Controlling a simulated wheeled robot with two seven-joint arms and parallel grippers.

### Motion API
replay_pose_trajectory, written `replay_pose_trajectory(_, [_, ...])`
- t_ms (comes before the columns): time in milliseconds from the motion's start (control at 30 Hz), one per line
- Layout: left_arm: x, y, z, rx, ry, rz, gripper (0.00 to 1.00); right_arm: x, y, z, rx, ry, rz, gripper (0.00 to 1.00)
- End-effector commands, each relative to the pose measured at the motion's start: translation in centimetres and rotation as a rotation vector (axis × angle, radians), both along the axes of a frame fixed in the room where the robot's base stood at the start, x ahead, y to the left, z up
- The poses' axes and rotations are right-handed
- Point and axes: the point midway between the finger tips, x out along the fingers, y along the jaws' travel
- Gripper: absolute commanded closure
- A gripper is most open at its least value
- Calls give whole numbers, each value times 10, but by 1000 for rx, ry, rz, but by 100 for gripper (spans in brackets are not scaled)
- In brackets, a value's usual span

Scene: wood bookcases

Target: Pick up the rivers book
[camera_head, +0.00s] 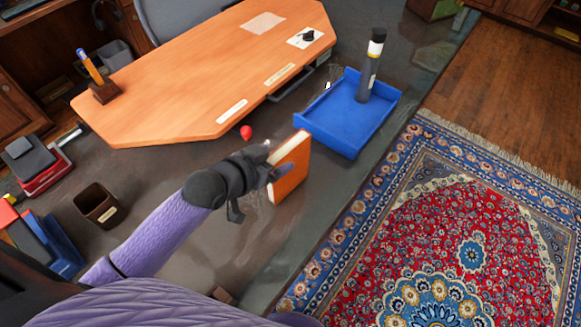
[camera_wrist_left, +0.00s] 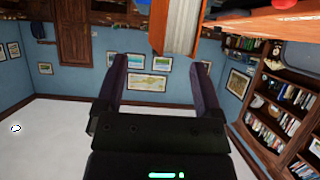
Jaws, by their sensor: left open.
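In the left wrist view the book (camera_wrist_left: 178,28) is at the top, near the ends of the two spread fingers of my left gripper (camera_wrist_left: 160,75). The gap between the fingers looks empty. I cannot tell whether a finger touches the book. My right gripper is not in view.
A blue tray (camera_head: 322,128) with a dark cylinder (camera_head: 371,65) lies just beyond the book. A wooden desk (camera_head: 175,100) is behind, with a small red ball (camera_head: 246,132) near its edge. A brown bin (camera_head: 97,204) is at left; a patterned rug (camera_head: 420,220) is at right.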

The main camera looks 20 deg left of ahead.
Motion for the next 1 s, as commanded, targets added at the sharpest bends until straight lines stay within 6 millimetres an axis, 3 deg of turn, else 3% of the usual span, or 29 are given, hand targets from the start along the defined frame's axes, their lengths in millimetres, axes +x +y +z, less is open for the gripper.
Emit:
replay_pose_trajectory(100, [24,-2,-14,0,-2,1,14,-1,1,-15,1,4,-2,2])
replay_pose_trajectory(200, [36,-7,-20,-1,-1,1,14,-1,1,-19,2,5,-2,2])
replay_pose_trajectory(467, [39,-8,-19,1,0,0,16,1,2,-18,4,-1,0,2])
replay_pose_trajectory(867, [39,-8,-20,1,0,0,100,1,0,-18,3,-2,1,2])
replay_pose_trajectory(1000, [39,-8,-20,1,0,0,100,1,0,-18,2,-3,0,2])
